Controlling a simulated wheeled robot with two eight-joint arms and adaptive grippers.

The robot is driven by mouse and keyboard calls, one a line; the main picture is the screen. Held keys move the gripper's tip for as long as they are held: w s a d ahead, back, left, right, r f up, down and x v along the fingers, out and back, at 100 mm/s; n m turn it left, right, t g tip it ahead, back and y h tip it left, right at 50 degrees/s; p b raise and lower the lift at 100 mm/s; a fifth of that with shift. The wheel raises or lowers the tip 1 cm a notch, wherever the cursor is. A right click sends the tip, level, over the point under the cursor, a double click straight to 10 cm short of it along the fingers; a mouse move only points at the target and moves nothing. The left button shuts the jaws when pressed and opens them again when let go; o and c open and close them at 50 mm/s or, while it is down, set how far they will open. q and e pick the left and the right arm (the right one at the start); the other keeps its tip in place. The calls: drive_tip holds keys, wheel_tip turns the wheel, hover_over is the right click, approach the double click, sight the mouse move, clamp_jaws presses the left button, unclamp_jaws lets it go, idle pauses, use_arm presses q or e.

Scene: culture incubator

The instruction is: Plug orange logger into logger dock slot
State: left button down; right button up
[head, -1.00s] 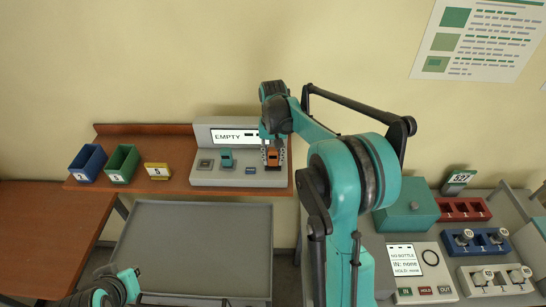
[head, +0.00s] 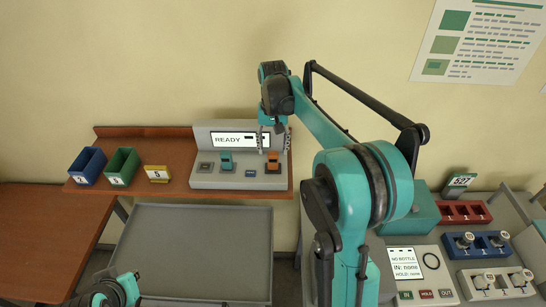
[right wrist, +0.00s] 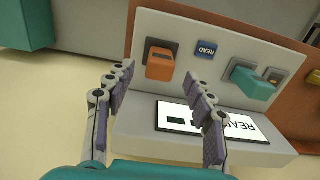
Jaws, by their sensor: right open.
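The orange logger (head: 272,161) stands in the right-hand slot of the grey logger dock (head: 240,181) on the wooden shelf. It also shows in the right wrist view (right wrist: 160,66), seated in a dark-edged slot. The dock's screen (head: 240,139) reads READY. My right gripper (head: 273,140) is open and empty, just above the logger and apart from it. In the right wrist view its two fingers (right wrist: 158,77) are spread wide, with the logger showing beyond the gap. My left gripper is not in view; only part of my left arm shows at the bottom left.
A teal logger (head: 226,160) stands in the dock, left of a blue READ button (head: 251,173). Blue (head: 88,164) and green (head: 121,165) bins and a yellow number 5 block (head: 157,173) are on the shelf's left. A grey cart top (head: 200,240) is bare below.

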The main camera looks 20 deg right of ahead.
wheel_tip(320, 180, up, 5)
drive_tip(key=shift+r, duration=0.2)
idle(0.5)
drive_tip(key=shift+s+a+f+b, duration=0.15)
drive_tip(key=shift+f+b, duration=0.15)
drive_tip(key=shift+b, duration=0.1)
drive_tip(key=s+a+f+n+t+b, duration=0.1)
drive_tip(key=s+a+f+t+b, duration=0.1)
drive_tip(key=s+f+b, duration=0.5)
drive_tip(key=s+a+f+n+t+b, duration=0.2)
drive_tip(key=s+f+b, duration=0.6)
drive_tip(key=f, duration=0.8)
drive_tip(key=s+a+f+n+t+b, duration=0.2)
drive_tip(key=s+a+f+b, duration=0.4)
drive_tip(key=f+b, duration=0.5)
drive_tip(key=shift+s+f+t+b, duration=0.35)
drive_tip(key=shift+s+f+t, duration=0.25)
drive_tip(key=shift+s, duration=0.35)
